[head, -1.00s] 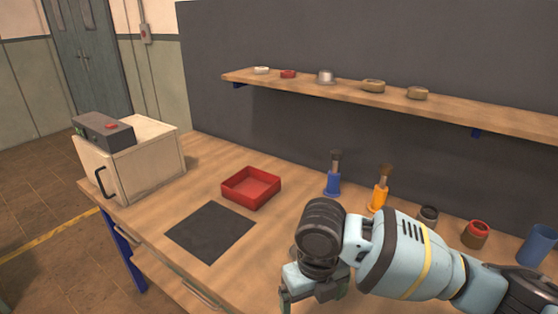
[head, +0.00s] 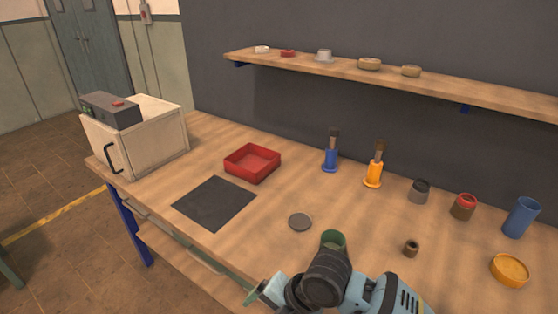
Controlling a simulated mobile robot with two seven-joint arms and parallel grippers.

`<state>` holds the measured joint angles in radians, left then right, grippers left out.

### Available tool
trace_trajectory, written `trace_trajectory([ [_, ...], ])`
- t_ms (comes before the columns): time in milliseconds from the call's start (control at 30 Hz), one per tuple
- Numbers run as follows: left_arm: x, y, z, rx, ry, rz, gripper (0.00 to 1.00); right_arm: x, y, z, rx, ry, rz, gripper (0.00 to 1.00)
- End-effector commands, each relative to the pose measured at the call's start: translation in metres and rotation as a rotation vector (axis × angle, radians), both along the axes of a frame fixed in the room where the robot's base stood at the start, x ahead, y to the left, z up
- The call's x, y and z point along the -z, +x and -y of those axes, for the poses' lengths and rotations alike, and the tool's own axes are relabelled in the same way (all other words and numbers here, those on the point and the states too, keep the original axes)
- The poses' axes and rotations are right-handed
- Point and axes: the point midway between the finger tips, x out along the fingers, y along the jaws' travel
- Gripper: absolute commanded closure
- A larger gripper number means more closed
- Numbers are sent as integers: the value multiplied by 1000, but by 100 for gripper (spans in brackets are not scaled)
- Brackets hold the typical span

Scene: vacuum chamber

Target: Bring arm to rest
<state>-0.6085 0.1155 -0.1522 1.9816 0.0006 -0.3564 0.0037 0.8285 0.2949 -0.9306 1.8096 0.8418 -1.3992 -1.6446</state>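My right arm comes in from the bottom right, with its dark wrist low in the middle of the head view. My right gripper (head: 262,292) is at the bottom edge, by the front edge of the workbench (head: 225,240). It is mostly cut off and hidden by the wrist, so I cannot see whether its fingers are open or shut. A green round container (head: 333,239) shows just behind the wrist, its lower part hidden. My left gripper is not in view.
On the bench are a white box (head: 150,140), red tray (head: 252,163), black mat (head: 214,202), grey disc (head: 300,222), blue brush holder (head: 331,158), orange brush holder (head: 373,178), blue cup (head: 520,217) and yellow dish (head: 510,270). A shelf (head: 440,92) hangs above.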

Motion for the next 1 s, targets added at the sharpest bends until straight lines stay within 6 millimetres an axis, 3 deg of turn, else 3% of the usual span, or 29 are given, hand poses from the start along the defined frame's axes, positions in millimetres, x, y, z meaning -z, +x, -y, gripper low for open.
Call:
trace_trajectory([
  [233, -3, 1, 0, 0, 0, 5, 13, 38, -18, -4, 505, 256, -184, 10],
  [467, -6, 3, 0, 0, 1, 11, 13, 77, -38, 24, 979, 450, -349, 10],
  [767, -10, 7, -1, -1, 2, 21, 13, 132, -93, 98, 1567, 652, -499, 10],
  [1000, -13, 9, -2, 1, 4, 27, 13, 162, -164, 171, 1954, 777, -532, 10],
])
